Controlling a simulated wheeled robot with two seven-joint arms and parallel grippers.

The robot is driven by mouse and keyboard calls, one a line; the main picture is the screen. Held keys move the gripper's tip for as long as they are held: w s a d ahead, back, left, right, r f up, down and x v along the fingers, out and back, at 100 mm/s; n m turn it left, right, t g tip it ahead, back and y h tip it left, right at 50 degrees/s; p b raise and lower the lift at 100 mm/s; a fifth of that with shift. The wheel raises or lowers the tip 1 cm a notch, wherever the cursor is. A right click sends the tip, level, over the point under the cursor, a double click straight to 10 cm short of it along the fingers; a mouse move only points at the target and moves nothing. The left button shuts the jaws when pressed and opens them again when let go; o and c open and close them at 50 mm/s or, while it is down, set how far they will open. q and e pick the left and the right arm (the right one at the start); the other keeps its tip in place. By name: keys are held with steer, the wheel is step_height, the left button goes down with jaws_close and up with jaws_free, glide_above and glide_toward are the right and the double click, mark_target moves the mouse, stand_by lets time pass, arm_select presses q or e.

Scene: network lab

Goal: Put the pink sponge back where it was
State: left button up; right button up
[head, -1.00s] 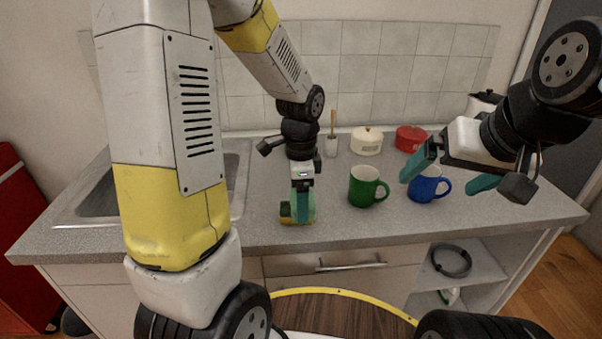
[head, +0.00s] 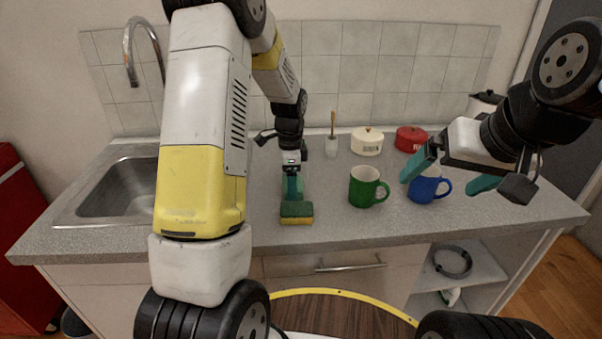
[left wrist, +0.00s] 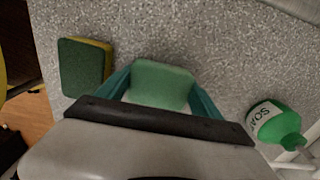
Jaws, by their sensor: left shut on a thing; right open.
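My left gripper (head: 291,186) is over the counter, just behind a green-and-yellow sponge (head: 297,213). In the left wrist view its teal fingers are shut on a sponge with a pale green top and whitish side (left wrist: 161,84). No pink shows on this held sponge, and I cannot tell whether it touches the counter. The green-and-yellow sponge (left wrist: 85,66) lies apart from it, to the left in that view.
A green mug (head: 364,187) stands right of the sponges. A green soap bottle (left wrist: 277,124) shows in the left wrist view. A brush in a holder (head: 332,142), cream pot (head: 367,142) and red pot (head: 410,138) stand behind. The sink (head: 118,190) is left.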

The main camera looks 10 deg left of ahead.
arm_select(q)
steer(key=o, duration=1.3)
steer(key=shift+f, duration=0.1)
steer(key=s+r+n+t, duration=0.1)
steer(key=s+r+n, duration=0.15)
steer(key=r, duration=0.65)
steer(key=s+r+n+t, duration=0.1)
steer(key=s+r, duration=0.2)
steer(key=r, duration=0.7)
steer(key=s+d+r+n+t+h, duration=0.1)
steer(key=s+r+n+t, duration=0.1)
steer(key=s+n, duration=0.3)
steer(key=s+d+r+n+t+h, duration=0.1)
steer(key=s+n, duration=0.4)
steer(key=s, duration=0.8)
steer(key=shift+s+d+r+n+t, duration=0.2)
steer(key=shift+s+r+n+t, duration=0.15)
steer(key=shift+r+t, duration=0.25)
